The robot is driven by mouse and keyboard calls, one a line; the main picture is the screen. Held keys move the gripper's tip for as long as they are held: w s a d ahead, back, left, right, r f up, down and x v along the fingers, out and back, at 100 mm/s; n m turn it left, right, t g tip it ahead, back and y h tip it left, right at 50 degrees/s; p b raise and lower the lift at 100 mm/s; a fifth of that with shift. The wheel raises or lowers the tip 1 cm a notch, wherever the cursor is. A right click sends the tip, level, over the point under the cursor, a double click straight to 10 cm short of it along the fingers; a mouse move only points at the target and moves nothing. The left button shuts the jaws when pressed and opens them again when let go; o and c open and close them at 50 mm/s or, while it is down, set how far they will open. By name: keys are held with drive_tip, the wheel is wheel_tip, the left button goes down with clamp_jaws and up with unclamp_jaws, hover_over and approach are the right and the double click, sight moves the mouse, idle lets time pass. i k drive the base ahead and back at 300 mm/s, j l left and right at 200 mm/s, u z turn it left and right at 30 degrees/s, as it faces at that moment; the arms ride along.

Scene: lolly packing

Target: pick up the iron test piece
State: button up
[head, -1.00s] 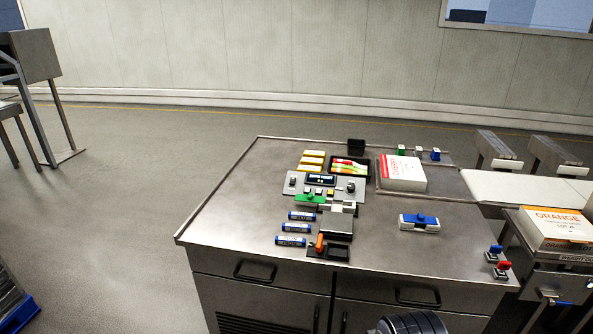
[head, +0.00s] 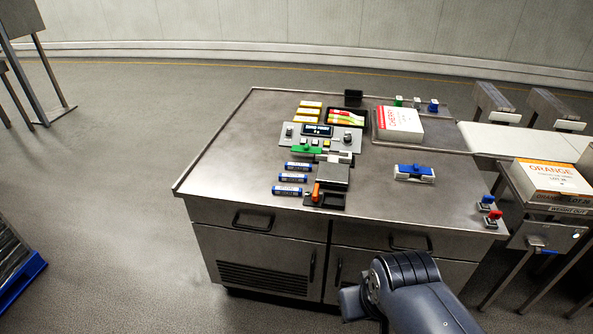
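I cannot tell by any readable label which piece is the iron test piece. A green-topped piece (head: 307,149) lies at the front of the grey control panel, with a white piece (head: 337,158) beside it. A blue-topped white piece (head: 414,172) lies apart, right of the middle of the steel cabinet top. Small green (head: 399,100), grey (head: 417,102) and blue (head: 433,105) items stand in a row at the back edge. My arm shows at the bottom, in front of the cabinet; no gripper fingers show.
The steel cabinet top (head: 235,165) is bare on the left. A cherry box (head: 399,122) is at the back right. An orange box (head: 553,178) and a conveyor (head: 515,140) are at right.

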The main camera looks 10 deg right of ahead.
sight(275, 190)
drive_tip(key=i+j+u, duration=0.15)
drive_tip(key=i+j, duration=0.25)
drive_tip(key=i+j+u, duration=0.2)
drive_tip(key=i+j, duration=0.15)
drive_tip(key=i+j+u, duration=0.15)
drive_tip(key=i, duration=0.4)
drive_tip(key=j, duration=0.1)
